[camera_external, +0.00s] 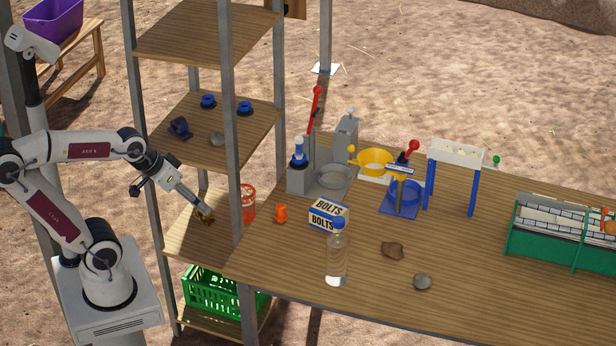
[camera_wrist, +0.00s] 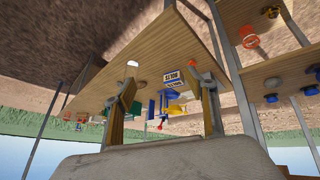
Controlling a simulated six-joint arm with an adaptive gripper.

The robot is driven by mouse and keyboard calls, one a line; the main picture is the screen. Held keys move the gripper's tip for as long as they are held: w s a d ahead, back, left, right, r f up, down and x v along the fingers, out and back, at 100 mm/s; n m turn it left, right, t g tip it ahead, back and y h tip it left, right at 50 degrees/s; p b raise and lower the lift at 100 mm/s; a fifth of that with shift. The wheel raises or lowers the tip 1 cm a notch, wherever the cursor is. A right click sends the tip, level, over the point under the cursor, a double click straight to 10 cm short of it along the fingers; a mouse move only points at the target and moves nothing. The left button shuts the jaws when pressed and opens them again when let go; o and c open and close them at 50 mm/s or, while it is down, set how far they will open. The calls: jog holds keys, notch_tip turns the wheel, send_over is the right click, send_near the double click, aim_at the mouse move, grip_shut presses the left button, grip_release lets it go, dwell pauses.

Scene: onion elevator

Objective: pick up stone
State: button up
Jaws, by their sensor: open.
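A grey stone (camera_external: 422,282) lies on the wooden table near its front edge. A brown, angular stone (camera_external: 393,250) lies just behind it to the left. Another grey stone (camera_external: 217,140) lies on the middle shelf of the rack. My gripper (camera_external: 206,217) is at the left, over the lower shelf and left of the table, apart from all the stones. In the wrist view my gripper (camera_wrist: 163,76) has its two fingers spread, with nothing between them.
A clear bottle (camera_external: 337,258), a BOLTS box (camera_external: 327,215) and an orange object (camera_external: 281,213) stand on the table's left part. The metal rack post (camera_external: 233,150) stands between my arm and the table. A green crate (camera_external: 215,292) sits low. The table's front right is clear.

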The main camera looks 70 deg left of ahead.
jog(key=w+a+f+n+t+y, duration=0.25)
jog(key=w+a+n, duration=0.45)
jog(key=w+a, duration=0.4)
jog(key=a+f+y, duration=0.1)
jog(key=a+y, duration=0.2)
jog(key=a, duration=0.4)
jog(key=w+a+f+n+y, duration=0.1)
jog(key=a+f+y, duration=0.1)
jog(key=a, duration=0.6)
jog(key=w+a+f+n+y, duration=0.1)
jog(key=a+y, duration=0.4)
jog(key=a, duration=0.3)
jog(key=shift+a+f, duration=0.1)
jog(key=shift+f, duration=0.1)
jog(key=shift+w+a+r+m+t+y, duration=0.2)
jog(key=shift+w+a+m+t+y, duration=0.15)
jog(key=shift+m+t, duration=0.25)
jog(key=shift+w+r+m+t+y, duration=0.2)
jog(key=shift+m+t+y, duration=0.15)
jog(key=shift+t, duration=0.2)
jog(key=shift+f, duration=0.15)
